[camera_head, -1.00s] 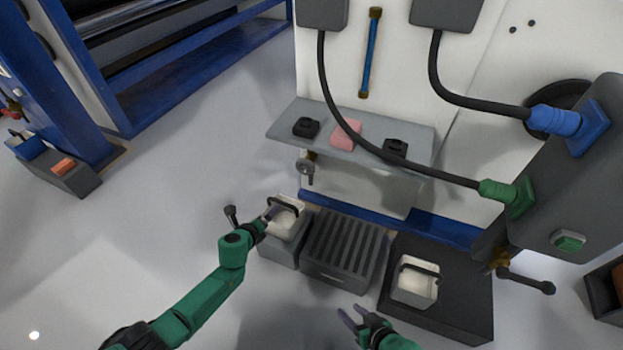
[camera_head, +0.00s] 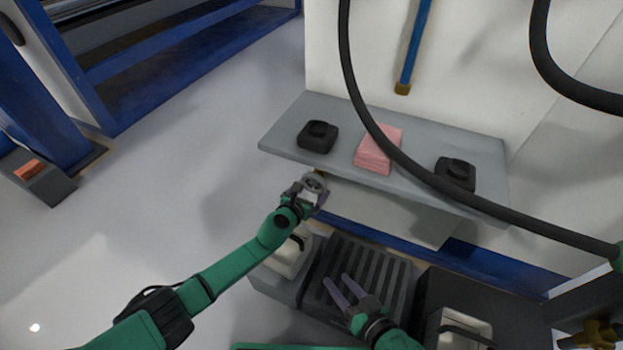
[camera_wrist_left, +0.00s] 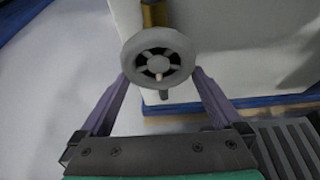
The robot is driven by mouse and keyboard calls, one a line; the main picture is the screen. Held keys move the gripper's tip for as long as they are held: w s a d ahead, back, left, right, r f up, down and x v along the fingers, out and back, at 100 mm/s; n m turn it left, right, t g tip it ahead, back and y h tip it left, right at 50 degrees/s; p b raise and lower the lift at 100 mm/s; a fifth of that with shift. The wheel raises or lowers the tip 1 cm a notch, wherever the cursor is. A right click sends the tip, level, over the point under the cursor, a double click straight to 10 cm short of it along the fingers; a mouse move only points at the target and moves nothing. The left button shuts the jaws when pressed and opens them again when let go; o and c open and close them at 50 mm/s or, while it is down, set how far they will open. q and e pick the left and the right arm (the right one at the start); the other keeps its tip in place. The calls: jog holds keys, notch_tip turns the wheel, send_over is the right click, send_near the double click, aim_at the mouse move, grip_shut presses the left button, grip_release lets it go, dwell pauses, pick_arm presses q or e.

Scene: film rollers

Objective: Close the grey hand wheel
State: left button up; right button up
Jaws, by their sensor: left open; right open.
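The grey hand wheel (camera_wrist_left: 158,57) is a small spoked wheel on a brass-coloured valve stem (camera_wrist_left: 154,13). In the head view the wheel (camera_head: 314,184) is below the left part of the grey shelf. My left gripper (camera_head: 311,193) is open at the wheel. In the left wrist view my left gripper (camera_wrist_left: 158,82) has one finger on each side of the wheel's lower part; I cannot tell whether they touch it. My right gripper (camera_head: 340,290) is open and empty over the dark ribbed grate.
The grey shelf (camera_head: 285,130) carries two black parts (camera_head: 317,136) and a pink block (camera_head: 378,150). A black hose (camera_head: 420,172) hangs across it. Below are a grey container (camera_head: 285,262), the ribbed grate (camera_head: 385,285) and another container (camera_head: 455,325).

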pick_arm(q)
jog(key=shift+w, duration=0.25)
pick_arm(e)
jog(key=shift+w, duration=0.3)
pick_arm(q)
jog(key=shift+c, duration=0.9)
jog(key=c, duration=0.7)
